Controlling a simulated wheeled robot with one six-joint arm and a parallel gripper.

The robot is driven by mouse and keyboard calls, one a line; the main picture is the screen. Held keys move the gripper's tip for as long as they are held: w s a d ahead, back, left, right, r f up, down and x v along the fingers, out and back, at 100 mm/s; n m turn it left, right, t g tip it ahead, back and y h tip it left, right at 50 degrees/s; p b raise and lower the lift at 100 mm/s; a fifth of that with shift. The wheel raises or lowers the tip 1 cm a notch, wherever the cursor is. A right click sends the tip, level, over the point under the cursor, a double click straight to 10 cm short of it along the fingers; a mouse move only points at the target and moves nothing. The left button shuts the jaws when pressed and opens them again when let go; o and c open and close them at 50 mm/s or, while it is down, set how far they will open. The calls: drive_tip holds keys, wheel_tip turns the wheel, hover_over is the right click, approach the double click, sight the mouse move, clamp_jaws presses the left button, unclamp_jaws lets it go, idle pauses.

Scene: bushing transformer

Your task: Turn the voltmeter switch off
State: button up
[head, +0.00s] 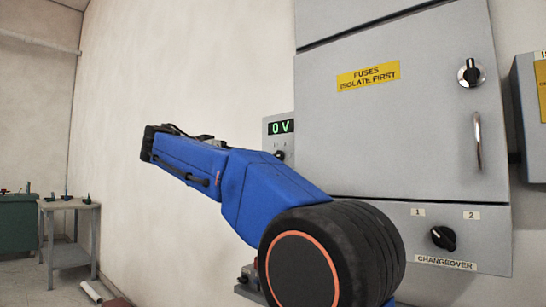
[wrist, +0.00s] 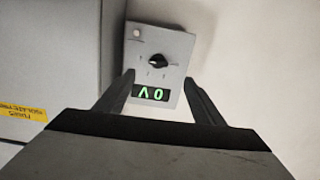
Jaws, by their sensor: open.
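The voltmeter is a small grey box on the wall (head: 270,128), with a green display that reads 0 V (head: 281,127). In the wrist view the voltmeter box (wrist: 176,47) appears upside down, with its black rotary switch (wrist: 158,62) in the middle of its face. My gripper (wrist: 160,78) is open and empty, its two fingers to either side of the voltmeter's lower part in the picture. The switch shows between the fingertips and a little beyond them; I cannot tell the gap. In the head view my blue arm partly hides the voltmeter box.
A large grey cabinet (head: 400,120) stands right of the voltmeter, with a door handle (head: 477,141), an upper knob (head: 470,73) and a black changeover knob (head: 443,238). A small table (head: 70,204) stands far left. The wall left of the voltmeter is bare.

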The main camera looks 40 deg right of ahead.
sight(275, 155)
drive_tip(key=shift+m+g, duration=0.3)
drive_tip(key=shift+m, duration=0.1)
drive_tip(key=d, duration=0.5)
drive_tip(key=w+d+r, duration=0.1)
drive_tip(key=d, duration=1.1)
drive_tip(key=shift+w+d+r, duration=0.15)
drive_tip(key=shift+w+d, duration=0.05)
drive_tip(key=shift+w, duration=0.1)
drive_tip(key=c, duration=1)
drive_tip(key=shift+c, duration=0.2)
